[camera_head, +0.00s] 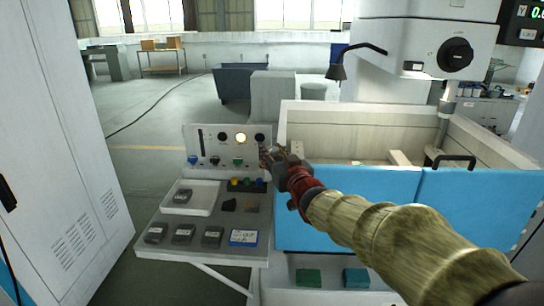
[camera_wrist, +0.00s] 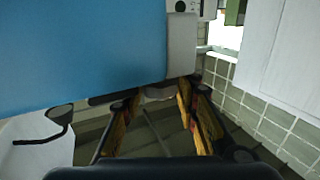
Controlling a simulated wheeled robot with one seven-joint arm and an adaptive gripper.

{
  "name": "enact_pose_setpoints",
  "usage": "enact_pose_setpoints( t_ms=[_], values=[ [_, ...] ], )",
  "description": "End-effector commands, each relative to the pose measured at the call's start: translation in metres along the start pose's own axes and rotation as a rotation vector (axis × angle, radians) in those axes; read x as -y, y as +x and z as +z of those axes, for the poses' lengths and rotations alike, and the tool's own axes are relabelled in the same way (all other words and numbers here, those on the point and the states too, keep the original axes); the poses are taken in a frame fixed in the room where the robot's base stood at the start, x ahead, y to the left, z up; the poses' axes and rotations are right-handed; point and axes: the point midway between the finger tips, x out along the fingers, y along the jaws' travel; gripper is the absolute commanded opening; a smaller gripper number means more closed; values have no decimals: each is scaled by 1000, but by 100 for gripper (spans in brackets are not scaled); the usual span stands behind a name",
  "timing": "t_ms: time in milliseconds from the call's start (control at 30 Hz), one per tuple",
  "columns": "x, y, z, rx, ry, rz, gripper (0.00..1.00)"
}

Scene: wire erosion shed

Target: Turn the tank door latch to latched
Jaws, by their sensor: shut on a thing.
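The tank (camera_head: 360,118) is a pale open box with blue door panels (camera_head: 375,188) on its front. My gripper (camera_head: 268,155) is at the left end of the blue front, beside the control panel. In the wrist view, a blue panel (camera_wrist: 80,50) fills the upper left. The gripper fingers (camera_wrist: 160,93) reach to its lower right corner and close around a small pale piece, apparently the tank door latch (camera_wrist: 158,91). The latch is mostly hidden by the fingers, so its turn position cannot be told. In the head view my gripper hides it.
A control panel (camera_head: 222,146) and side shelf (camera_head: 205,245) with small blocks and a tray (camera_head: 192,208) stand close left of my gripper. A black handle (camera_head: 455,159) is on the right door panel. A tall cabinet (camera_head: 60,150) is at far left; floor lies between.

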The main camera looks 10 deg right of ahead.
Motion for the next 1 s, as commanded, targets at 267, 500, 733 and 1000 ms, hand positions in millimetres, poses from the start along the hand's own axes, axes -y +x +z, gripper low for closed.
enact_pose_setpoints(
  t_ms=[267, 500, 733, 1000],
  values=[
    [0, 0, -3, -5, 0, -20, 5],
    [0, 0, -4, -6, 0, -21, 5],
    [0, 0, -3, -6, 0, -21, 38],
    [0, 0, -2, -3, 0, -21, 49]
  ],
)
